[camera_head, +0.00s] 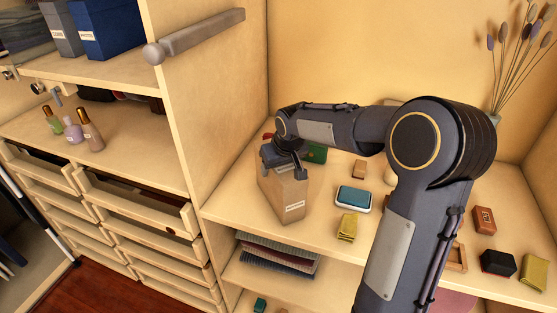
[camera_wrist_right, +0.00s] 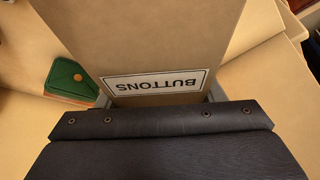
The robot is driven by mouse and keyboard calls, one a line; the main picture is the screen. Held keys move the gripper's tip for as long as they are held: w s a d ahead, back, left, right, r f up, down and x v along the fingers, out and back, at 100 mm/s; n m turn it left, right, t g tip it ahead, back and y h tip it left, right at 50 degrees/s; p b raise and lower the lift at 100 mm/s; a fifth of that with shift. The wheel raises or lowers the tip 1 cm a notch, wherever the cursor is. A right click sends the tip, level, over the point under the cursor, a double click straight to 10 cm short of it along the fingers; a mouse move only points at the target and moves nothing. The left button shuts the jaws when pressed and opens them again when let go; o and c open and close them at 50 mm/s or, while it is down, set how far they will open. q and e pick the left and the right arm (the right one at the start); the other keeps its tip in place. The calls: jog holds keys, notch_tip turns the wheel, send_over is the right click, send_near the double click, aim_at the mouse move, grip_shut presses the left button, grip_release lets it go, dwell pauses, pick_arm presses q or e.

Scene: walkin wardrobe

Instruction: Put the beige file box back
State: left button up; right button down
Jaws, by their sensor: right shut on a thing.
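The beige file box (camera_head: 284,195) is upright at the left of the middle shelf board, with a white label low on its front. In the right wrist view the box (camera_wrist_right: 145,40) fills the middle, and its label reads BUTTONS upside down. My right gripper (camera_head: 284,155) is at the top of the box and shut on it. I cannot tell whether the box's base touches the board. A grey file box (camera_head: 62,28) and a blue file box (camera_head: 103,28) stand side by side on the upper left shelf. My left gripper is not in view.
A wooden divider (camera_head: 205,110) with a protruding grey rail (camera_head: 200,36) stands between the box and the left shelves. A green item (camera_head: 316,153) lies behind the box. A teal-topped case (camera_head: 353,197) and a yellow item (camera_head: 347,227) lie to its right. Bottles (camera_head: 92,130) stand lower left.

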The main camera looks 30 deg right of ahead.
jog(key=shift+w, duration=0.1)
jog(key=c, duration=0.7)
grip_release()
jog(key=shift+f, duration=0.1)
jog(key=shift+c, duration=0.2)
jog(key=o, duration=0.4)
jog(key=shift+c, duration=0.2)
